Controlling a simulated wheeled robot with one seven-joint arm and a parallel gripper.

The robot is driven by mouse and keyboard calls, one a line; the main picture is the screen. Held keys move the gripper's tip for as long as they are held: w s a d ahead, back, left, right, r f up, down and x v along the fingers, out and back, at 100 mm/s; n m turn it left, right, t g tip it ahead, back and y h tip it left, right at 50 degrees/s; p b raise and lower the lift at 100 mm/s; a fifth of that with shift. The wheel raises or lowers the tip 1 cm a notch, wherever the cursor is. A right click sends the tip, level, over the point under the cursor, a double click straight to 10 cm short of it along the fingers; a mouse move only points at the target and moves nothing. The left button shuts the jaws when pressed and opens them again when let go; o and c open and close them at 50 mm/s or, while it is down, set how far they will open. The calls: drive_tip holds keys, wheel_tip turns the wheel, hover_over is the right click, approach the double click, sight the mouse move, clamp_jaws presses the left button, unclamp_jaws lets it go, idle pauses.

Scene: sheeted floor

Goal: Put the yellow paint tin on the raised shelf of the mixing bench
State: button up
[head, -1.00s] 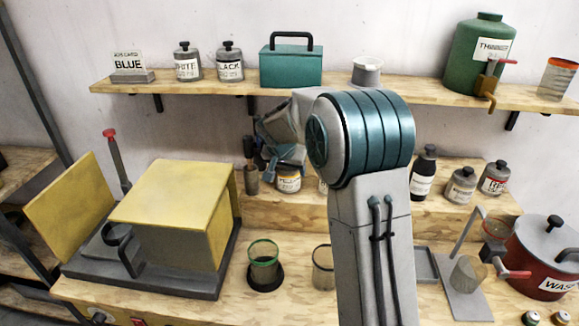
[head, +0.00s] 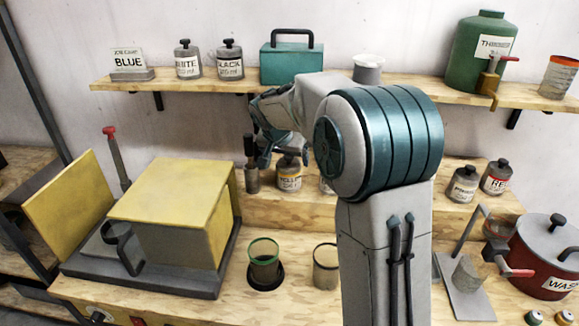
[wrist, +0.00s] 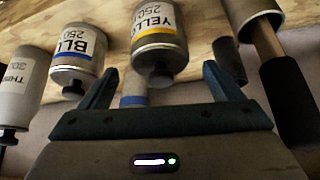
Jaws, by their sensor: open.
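The yellow paint tin (head: 289,179), a grey tin with a yellow-banded label and dark cap, stands upright on the raised shelf (head: 285,212) at the back of the mixing bench. It also shows upside down in the wrist view (wrist: 157,45), beyond and between my fingertips. My gripper (head: 284,155) is open and empty, just above and behind the tin's top in the head view. The open fingers also show in the wrist view (wrist: 161,70). They appear apart from the tin. My arm hides part of the raised shelf to the right.
A dark-handled tool (head: 251,165) stands close left of the tin. A blue-labelled tin (wrist: 76,50) is close on its other side. The wall shelf (head: 210,87) hangs above, with a teal box (head: 291,64). A yellow-topped machine (head: 180,205) fills the bench's left.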

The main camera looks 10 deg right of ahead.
drive_tip(key=v, duration=0.6)
drive_tip(key=s+d+n+g+y, duration=0.1)
drive_tip(key=s+d+n, duration=0.15)
drive_tip(key=s, duration=1.45)
drive_tip(key=s+f+n+y, duration=0.1)
drive_tip(key=s+f, duration=0.2)
drive_tip(key=s, duration=0.4)
drive_tip(key=s+f+n+y, duration=0.1)
drive_tip(key=s+f, duration=0.3)
drive_tip(key=s, duration=0.4)
drive_tip(key=shift+n+g+b, duration=0.35)
drive_tip(key=shift+n+g, duration=0.05)
drive_tip(key=shift+n, duration=0.25)
